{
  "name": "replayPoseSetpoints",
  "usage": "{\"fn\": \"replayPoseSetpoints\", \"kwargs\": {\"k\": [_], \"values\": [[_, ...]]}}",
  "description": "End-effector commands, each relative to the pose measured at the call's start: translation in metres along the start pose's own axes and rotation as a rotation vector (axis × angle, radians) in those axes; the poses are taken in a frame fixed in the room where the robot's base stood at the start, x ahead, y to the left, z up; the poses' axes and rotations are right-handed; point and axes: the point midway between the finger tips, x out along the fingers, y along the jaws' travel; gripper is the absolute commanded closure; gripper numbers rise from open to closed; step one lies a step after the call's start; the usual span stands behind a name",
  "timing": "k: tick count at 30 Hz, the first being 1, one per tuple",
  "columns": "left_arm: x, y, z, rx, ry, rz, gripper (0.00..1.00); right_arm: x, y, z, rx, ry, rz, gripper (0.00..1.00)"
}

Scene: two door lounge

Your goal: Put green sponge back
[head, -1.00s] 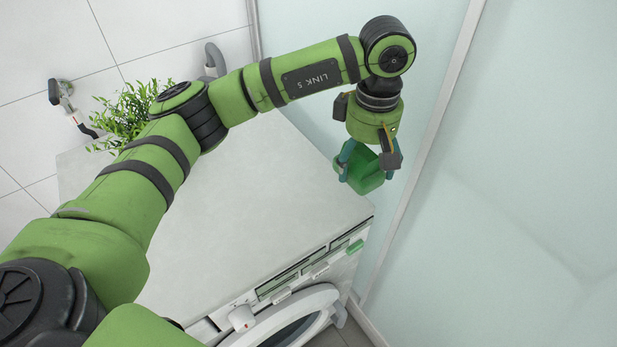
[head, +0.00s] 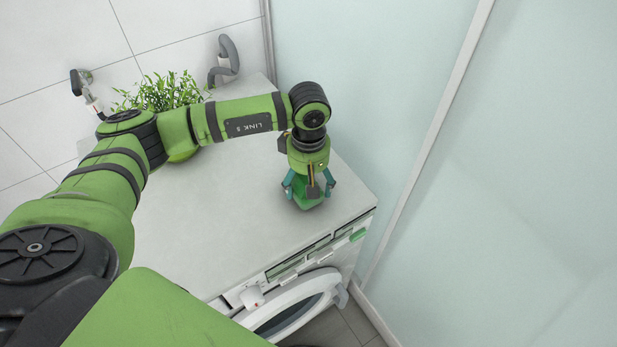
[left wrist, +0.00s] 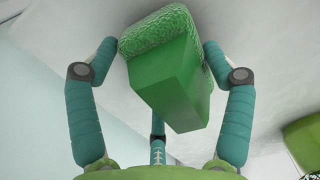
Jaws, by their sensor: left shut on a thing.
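In the head view the sponge (head: 308,203) shows partly between the fingers, over the right front part of the washing machine's white top (head: 220,235). I cannot tell whether the sponge touches the top. My right gripper is not in view.
A leafy green plant (head: 160,93) stands at the back left of the top, near wall pipe fittings (head: 225,62). The machine's round door (head: 295,305) is at the front. Frosted glass panels (head: 530,180) rise on the right. The top's middle is clear.

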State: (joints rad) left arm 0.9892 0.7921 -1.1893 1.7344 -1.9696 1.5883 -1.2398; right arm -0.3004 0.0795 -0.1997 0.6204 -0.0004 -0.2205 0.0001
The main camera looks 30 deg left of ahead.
Motion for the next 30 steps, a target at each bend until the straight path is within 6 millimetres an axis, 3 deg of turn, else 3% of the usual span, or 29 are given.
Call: {"fn": "replayPoseSetpoints", "kwargs": {"k": [11,12,13,24,30], "values": [[0.006,0.001,0.000,0.001,0.001,0.002,0.51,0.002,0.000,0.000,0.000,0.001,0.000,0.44],[0.005,0.001,0.000,0.001,0.001,0.002,0.07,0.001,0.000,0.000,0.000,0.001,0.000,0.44],[0.005,0.001,0.000,0.001,0.001,0.001,0.00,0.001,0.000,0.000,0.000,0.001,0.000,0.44],[0.004,0.001,0.000,0.000,0.001,0.001,0.00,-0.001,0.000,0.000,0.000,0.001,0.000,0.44],[-0.013,0.002,0.000,0.002,0.003,0.006,0.00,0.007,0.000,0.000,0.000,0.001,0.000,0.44]]}}
